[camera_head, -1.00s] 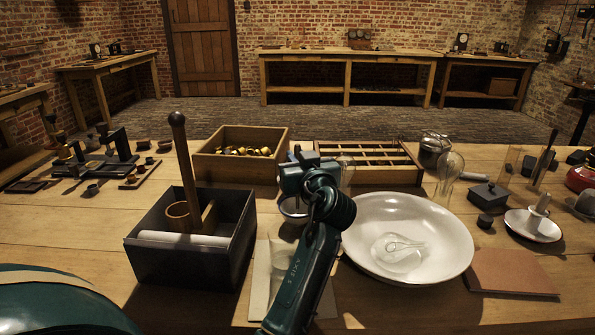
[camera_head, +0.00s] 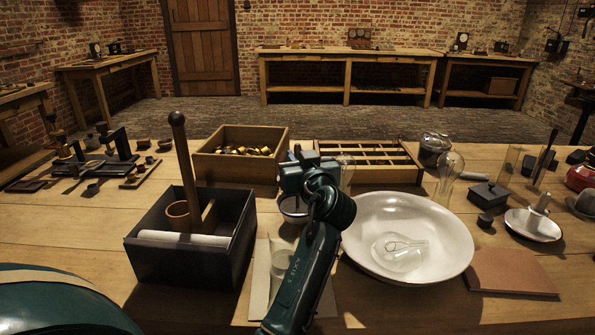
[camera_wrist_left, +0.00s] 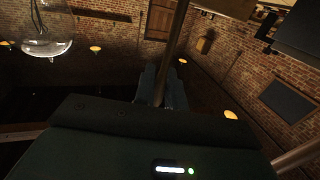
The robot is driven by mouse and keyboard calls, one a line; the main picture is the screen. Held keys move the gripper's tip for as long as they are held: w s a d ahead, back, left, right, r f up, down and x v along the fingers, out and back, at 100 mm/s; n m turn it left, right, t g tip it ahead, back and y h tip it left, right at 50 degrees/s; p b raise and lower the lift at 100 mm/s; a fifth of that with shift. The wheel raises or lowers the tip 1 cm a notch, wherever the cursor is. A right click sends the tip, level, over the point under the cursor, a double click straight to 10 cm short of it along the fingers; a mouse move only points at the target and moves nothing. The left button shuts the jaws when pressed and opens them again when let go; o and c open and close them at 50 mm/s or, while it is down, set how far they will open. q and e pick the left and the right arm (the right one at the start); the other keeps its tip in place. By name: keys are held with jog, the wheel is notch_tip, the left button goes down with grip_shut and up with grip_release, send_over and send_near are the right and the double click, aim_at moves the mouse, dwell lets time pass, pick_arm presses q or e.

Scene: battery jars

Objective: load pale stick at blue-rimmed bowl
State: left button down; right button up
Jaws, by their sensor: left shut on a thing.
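My left gripper (camera_head: 298,176) is in the middle of the head view, above a small bowl with a dark bluish rim (camera_head: 291,212). The gripper and arm hide much of this bowl. In the wrist view the left fingers (camera_wrist_left: 161,88) are shut on a long thin stick (camera_wrist_left: 176,38), which looks brownish in the dim light. In the head view only a small pale piece shows at the gripper's top; whether the stick touches the bowl cannot be told. My right gripper is not in view.
A large white bowl (camera_head: 447,225) holding a glass bulb (camera_head: 399,252) stands right of the arm. A dark box (camera_head: 190,268) with a tall wooden rod stands left. A glass vessel (camera_head: 281,263) stands close beside the forearm. Wooden trays (camera_head: 238,170) are behind.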

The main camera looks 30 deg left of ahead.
pick_arm(q)
jog(key=shift+r+p, duration=2.4)
jog(key=shift+r, duration=1.15)
jog(key=shift+r+p, duration=1.3)
jog(key=shift+r, duration=0.7)
